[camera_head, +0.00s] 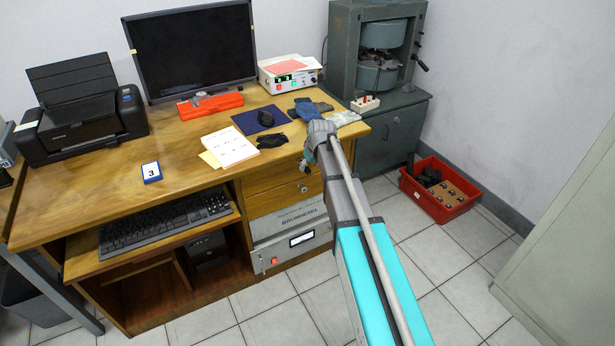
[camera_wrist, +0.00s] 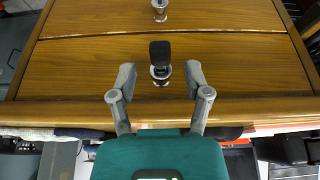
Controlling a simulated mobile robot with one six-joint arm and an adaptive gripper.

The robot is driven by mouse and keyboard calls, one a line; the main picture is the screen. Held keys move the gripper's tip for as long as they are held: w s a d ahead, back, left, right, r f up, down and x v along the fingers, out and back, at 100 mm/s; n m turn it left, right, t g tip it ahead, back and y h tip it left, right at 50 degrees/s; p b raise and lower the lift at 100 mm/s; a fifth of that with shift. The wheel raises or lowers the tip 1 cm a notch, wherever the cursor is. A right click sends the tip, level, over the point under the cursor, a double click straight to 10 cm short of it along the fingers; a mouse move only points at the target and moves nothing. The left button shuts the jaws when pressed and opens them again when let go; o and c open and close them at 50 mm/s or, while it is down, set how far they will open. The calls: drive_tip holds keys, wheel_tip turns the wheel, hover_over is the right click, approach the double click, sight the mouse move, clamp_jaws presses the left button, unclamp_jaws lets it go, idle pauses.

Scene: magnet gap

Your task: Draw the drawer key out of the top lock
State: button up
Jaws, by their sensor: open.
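The drawer key (camera_wrist: 160,51) has a black head and sits in the silver top lock (camera_wrist: 160,79) of the wooden top drawer (camera_wrist: 80,75) in the wrist view. My gripper (camera_wrist: 160,72) is open. Its two grey fingers stand apart on either side of the key and lock, with clear gaps; I see no contact.
A second lock (camera_wrist: 160,10) with no black head is on the adjoining drawer; it also shows in the head view (camera_head: 303,188). The desk edge (camera_wrist: 60,112) lies close to my fingers. Gloves (camera_head: 306,109) lie on the desk. A red crate (camera_head: 440,215) stands on the floor at right.

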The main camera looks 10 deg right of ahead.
sight(308, 169)
drive_tip(key=shift+b+x, duration=1.1)
drive_tip(key=shift+x, duration=0.4)
clamp_jaws()
drive_tip(key=shift+s+d, duration=0.25)
drive_tip(key=shift+s, duration=0.6)
drive_tip(key=shift+s+d, duration=0.25)
drive_tip(key=shift+s, duration=0.55)
idle(0.6)
drive_tip(key=shift+s+d+r+p, duration=0.2)
drive_tip(key=shift+s+r+p, duration=0.3)
drive_tip(key=shift+s, duration=0.15)
drive_tip(key=shift+s+d+r+p, duration=0.25)
drive_tip(key=shift+s+r+p, duration=0.25)
drive_tip(key=shift+s+p, duration=0.1)
drive_tip(key=shift+s+d+r+p, duration=0.2)
drive_tip(key=shift+s+r+p, duration=0.3)
drive_tip(key=shift+s, duration=0.15)
